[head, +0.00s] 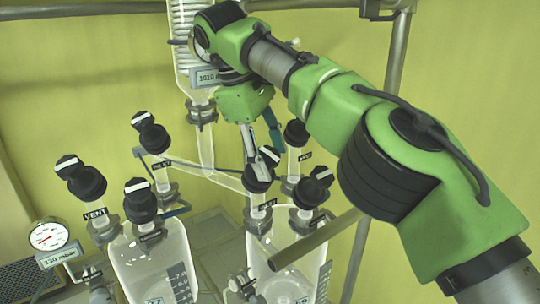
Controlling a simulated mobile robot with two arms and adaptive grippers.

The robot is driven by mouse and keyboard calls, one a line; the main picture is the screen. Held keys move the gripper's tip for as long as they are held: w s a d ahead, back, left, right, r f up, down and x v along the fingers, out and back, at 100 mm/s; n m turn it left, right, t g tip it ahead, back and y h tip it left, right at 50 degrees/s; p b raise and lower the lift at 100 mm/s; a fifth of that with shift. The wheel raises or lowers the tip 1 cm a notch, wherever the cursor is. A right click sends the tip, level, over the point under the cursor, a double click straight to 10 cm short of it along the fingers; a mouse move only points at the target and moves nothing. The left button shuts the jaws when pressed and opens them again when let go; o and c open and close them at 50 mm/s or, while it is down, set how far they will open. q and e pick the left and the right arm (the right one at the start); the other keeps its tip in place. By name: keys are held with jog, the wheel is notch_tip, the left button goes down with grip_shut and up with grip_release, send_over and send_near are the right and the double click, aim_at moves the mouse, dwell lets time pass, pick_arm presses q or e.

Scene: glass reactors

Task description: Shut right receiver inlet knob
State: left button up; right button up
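The right receiver (256,262) is a clear glass vessel at the lower middle. A black knob (257,181) with a white stripe stands above its left neck, over a small label that looks like an inlet label but is hard to read. My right gripper (261,156) comes down from above with its fingertips at the top of this knob, partly covering it. Whether the fingers are closed on the knob or only around it, I cannot tell. A second black knob (312,188) stands on the receiver's right side. My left gripper is not in view.
Another knob (296,133) stands just behind right of the gripper. The left receiver (150,262) carries several black knobs, including a vent knob (80,178). A pressure gauge (48,235) is at far left. A metal pole (398,55) rises behind my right arm.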

jog(key=shift+n, duration=0.3)
dwell(0.4)
